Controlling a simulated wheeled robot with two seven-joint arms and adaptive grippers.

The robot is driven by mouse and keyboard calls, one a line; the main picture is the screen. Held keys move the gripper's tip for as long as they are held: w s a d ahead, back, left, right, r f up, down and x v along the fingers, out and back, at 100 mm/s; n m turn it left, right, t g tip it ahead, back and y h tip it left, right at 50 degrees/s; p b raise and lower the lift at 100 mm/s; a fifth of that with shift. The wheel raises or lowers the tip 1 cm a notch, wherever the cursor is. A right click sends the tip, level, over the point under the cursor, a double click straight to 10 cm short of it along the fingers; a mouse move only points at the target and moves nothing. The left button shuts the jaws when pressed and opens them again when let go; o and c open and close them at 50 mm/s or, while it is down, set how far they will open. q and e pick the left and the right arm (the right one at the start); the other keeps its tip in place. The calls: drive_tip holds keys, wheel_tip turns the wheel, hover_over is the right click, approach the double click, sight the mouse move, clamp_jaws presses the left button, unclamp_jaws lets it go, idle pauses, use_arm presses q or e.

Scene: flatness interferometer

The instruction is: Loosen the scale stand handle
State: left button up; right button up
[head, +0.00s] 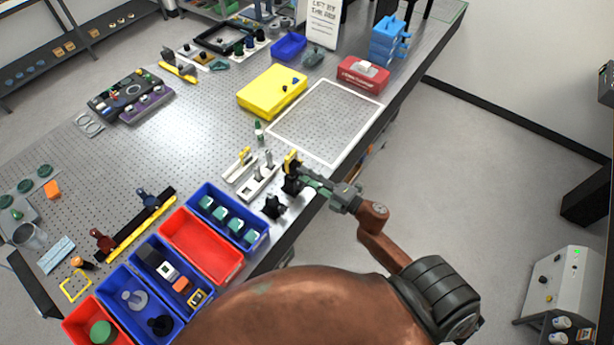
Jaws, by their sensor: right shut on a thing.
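A small black stand with a yellow upper part (292,161) stands near the front edge of the optical table; I take it to be the scale stand. My right gripper (304,182) reaches in from the right, low beside this stand, and is shut on it at what seems to be its handle. The handle itself is small and mostly hidden by the fingers. A second black stand (273,207) sits just to the lower left. My left gripper is not in view.
White slotted fixtures (259,182) stand just left of the stand. Blue (202,196) and red (183,236) bins line the front edge. A yellow case (268,87) and a white-outlined empty area (318,122) lie farther back. The table's front edge runs close to my right gripper.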

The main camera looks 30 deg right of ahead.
drive_tip(key=o, duration=1.1)
drive_tip(key=shift+s, duration=0.1)
drive_tip(key=v, duration=1.1)
drive_tip(key=shift+s+d, duration=0.15)
drive_tip(key=shift+s, duration=0.25)
